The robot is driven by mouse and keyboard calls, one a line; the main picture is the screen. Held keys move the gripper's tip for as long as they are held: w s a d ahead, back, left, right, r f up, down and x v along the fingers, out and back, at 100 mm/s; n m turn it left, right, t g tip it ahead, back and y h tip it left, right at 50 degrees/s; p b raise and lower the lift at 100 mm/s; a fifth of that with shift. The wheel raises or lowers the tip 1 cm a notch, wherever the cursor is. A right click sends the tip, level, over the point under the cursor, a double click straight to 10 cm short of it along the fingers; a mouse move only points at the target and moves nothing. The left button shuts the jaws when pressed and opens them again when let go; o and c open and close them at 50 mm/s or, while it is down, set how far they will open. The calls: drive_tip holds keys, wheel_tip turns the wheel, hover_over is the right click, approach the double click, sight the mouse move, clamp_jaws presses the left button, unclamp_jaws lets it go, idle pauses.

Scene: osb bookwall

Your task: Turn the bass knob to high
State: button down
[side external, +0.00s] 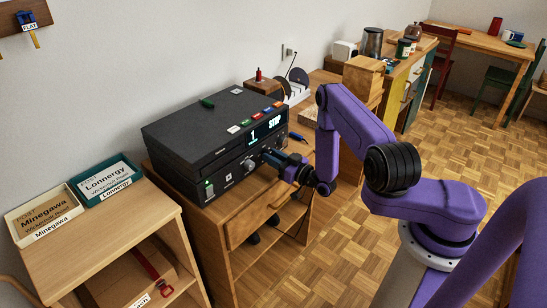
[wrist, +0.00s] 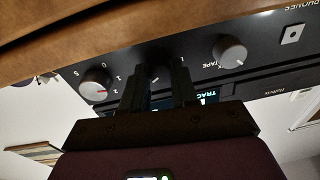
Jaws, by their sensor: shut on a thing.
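A black stereo unit (side external: 205,150) stands on a wooden cabinet, with a lit display (side external: 266,130) reading "1 STOP". My gripper (side external: 272,157) reaches its front panel from the right. In the wrist view my gripper's two dark fingers (wrist: 160,88) are shut on a small knob (wrist: 154,76) between them, mostly hidden. I cannot read a bass label or the held knob's pointer.
A wooden edge (wrist: 110,22) runs close along the top of the wrist view. Coloured buttons (side external: 254,117) line the unit's top edge. A blue pen-like thing (side external: 297,137) lies to the right of the unit. Two labelled trays (side external: 105,180) stand on a shelf at left.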

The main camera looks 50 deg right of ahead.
drive_tip(key=m, duration=0.6)
drive_tip(key=shift+a+f+h, duration=0.1)
drive_tip(key=shift+h, duration=0.2)
drive_tip(key=shift+m, duration=0.3)
drive_tip(key=c, duration=0.9)
unclamp_jaws()
drive_tip(key=shift+o, duration=0.2)
drive_tip(key=s+f, duration=0.1)
drive_tip(key=s, duration=1.6)
drive_tip(key=shift+s+f, duration=0.15)
drive_tip(key=shift+s, duration=0.05)
